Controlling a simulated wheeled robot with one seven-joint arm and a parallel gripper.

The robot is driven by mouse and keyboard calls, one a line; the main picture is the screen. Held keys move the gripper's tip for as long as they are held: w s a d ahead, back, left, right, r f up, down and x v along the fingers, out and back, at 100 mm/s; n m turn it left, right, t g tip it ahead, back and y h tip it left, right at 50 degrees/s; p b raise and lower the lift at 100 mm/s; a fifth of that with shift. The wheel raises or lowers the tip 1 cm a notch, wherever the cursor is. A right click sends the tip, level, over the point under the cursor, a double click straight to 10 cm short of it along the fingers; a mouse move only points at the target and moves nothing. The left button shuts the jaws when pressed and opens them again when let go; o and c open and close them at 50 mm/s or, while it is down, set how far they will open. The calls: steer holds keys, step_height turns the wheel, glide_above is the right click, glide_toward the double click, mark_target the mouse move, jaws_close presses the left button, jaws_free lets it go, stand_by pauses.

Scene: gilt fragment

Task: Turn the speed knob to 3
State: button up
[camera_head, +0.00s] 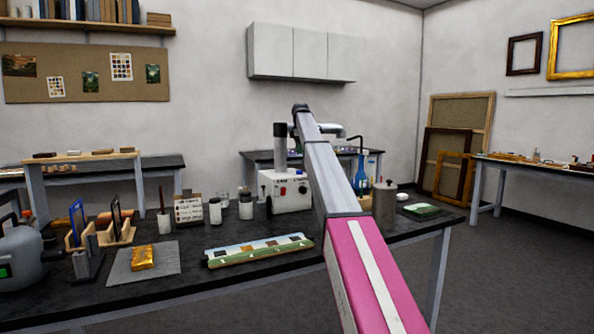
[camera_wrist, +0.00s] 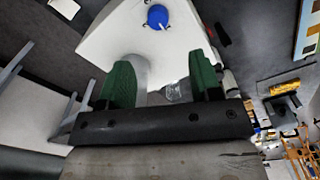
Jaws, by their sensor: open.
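A white machine (camera_head: 284,188) with a dark upright cylinder on top stands on the black workbench, with red and dark controls on its front. Its dial markings are too small to read. In the wrist view a white body (camera_wrist: 105,40) fills the upper middle and carries a round blue knob (camera_wrist: 157,17) with a pale mark. I cannot tell whether this is the speed knob. My gripper (camera_wrist: 161,80) has green fingers, spread apart. The blue knob is above the fingertips in the picture, apart from them. A grey cylinder shows between the fingers. My gripper is not clearly visible in the head view.
The black workbench (camera_head: 180,283) holds jars, a painted strip (camera_head: 258,250), a grey mat with a gold block (camera_head: 143,257), and a wooden rack. A metal canister (camera_head: 385,205) and a green pad (camera_head: 423,211) stand right of my arm.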

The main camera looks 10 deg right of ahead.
mark_target(299, 172)
steer(key=shift+n, duration=0.3)
steer(key=f, duration=1)
steer(key=shift+w, duration=0.2)
steer(key=c, duration=0.9)
